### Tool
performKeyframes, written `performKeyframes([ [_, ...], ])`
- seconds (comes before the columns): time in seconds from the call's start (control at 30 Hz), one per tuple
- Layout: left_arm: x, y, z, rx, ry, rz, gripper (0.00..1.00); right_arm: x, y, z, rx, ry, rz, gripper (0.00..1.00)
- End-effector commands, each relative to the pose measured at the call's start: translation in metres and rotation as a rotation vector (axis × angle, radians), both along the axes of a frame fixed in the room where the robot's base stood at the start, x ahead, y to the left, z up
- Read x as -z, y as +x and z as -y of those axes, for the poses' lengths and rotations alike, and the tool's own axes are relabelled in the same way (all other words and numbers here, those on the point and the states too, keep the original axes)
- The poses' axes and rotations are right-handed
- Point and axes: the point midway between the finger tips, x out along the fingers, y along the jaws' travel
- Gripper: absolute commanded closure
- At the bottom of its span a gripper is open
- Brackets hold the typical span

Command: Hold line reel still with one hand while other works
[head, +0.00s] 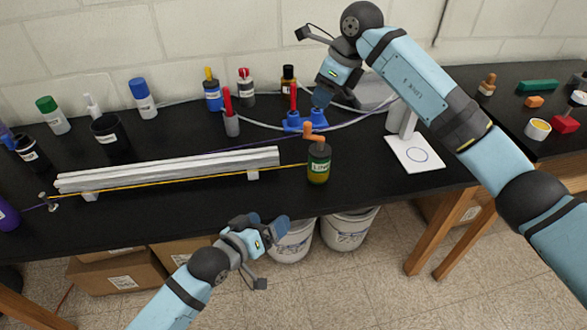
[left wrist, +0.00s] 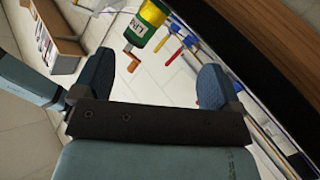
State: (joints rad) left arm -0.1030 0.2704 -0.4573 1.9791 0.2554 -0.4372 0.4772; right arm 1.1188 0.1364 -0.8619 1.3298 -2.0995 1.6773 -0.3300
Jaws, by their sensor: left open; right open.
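The line reel (head: 318,164) stands upright on the black table, a dark body with a yellow-green lower part, a "LINE" label and an orange crank. A yellow line (head: 200,181) runs left from it along the silver extrusion (head: 170,168) to a small metal pin (head: 47,203). My left gripper (head: 272,228) is open and empty, off the table's front edge, below and left of the reel. The left wrist view shows the reel (left wrist: 147,24) beyond the open fingers. My right gripper (head: 320,98) is open, above the blue holder (head: 304,122) with a red upright piece, behind the reel.
Bottles and a black cup (head: 110,134) stand along the back left. A red marker (head: 229,114) stands behind the extrusion. White buckets (head: 346,231) and boxes stand below the table. Front table area is clear.

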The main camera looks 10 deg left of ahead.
Motion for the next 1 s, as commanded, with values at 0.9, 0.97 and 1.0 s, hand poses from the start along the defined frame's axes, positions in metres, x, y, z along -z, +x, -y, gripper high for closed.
performKeyframes([
  [0.9,-0.068,0.123,0.071,0.084,0.514,0.125,0.09,0.000,0.000,0.000,0.000,0.001,-0.001,0.57],
  [0.97,-0.063,0.133,0.076,0.084,0.516,0.125,0.09,0.000,0.000,0.000,0.000,0.001,-0.001,0.57],
  [1.0,-0.060,0.140,0.080,0.084,0.514,0.125,0.09,0.000,0.000,0.000,0.000,0.001,-0.001,0.57],
])
